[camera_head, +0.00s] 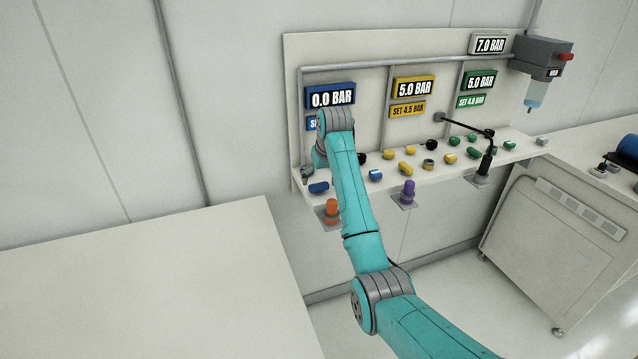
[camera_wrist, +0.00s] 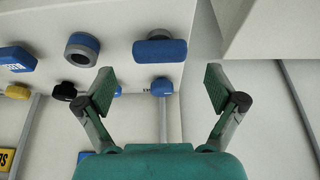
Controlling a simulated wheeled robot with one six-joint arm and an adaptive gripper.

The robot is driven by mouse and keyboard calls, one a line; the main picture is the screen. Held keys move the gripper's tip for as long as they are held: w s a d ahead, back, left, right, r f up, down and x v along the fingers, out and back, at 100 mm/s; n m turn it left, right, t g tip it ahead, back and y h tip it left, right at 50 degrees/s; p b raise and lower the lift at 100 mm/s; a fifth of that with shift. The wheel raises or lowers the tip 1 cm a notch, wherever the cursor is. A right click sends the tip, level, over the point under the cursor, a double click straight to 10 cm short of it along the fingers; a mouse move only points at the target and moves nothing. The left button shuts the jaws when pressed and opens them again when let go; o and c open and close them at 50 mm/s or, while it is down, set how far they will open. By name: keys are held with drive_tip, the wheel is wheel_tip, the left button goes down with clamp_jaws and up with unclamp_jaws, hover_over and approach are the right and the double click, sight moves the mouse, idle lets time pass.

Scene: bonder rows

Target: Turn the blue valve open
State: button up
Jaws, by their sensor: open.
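My gripper (camera_wrist: 160,75) is open and empty in the wrist view, its fingers wide apart. A blue bar-shaped handle (camera_wrist: 160,50) lies on the shelf beyond the fingertips, roughly in line with the gap. A smaller blue knob (camera_wrist: 162,87) shows between the fingers, by a pipe. No contact is visible. I cannot tell which blue part is the named valve. In the head view, a blue handle (camera_head: 318,187) sits at the shelf's left end, under the blue display (camera_head: 330,96) reading 0.0 BAR. My arm hides part of this area.
The shelf (camera_head: 525,147) carries several yellow, green and black knobs to the right. A round grey-blue knob (camera_wrist: 82,49) and a black knob (camera_wrist: 64,91) are left of the fingers. An orange part (camera_head: 332,210) and a purple part (camera_head: 408,191) stand at the front edge.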

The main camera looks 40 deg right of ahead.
sight(319, 184)
drive_tip(key=shift+x, duration=1.7)
drive_tip(key=c, duration=1.1)
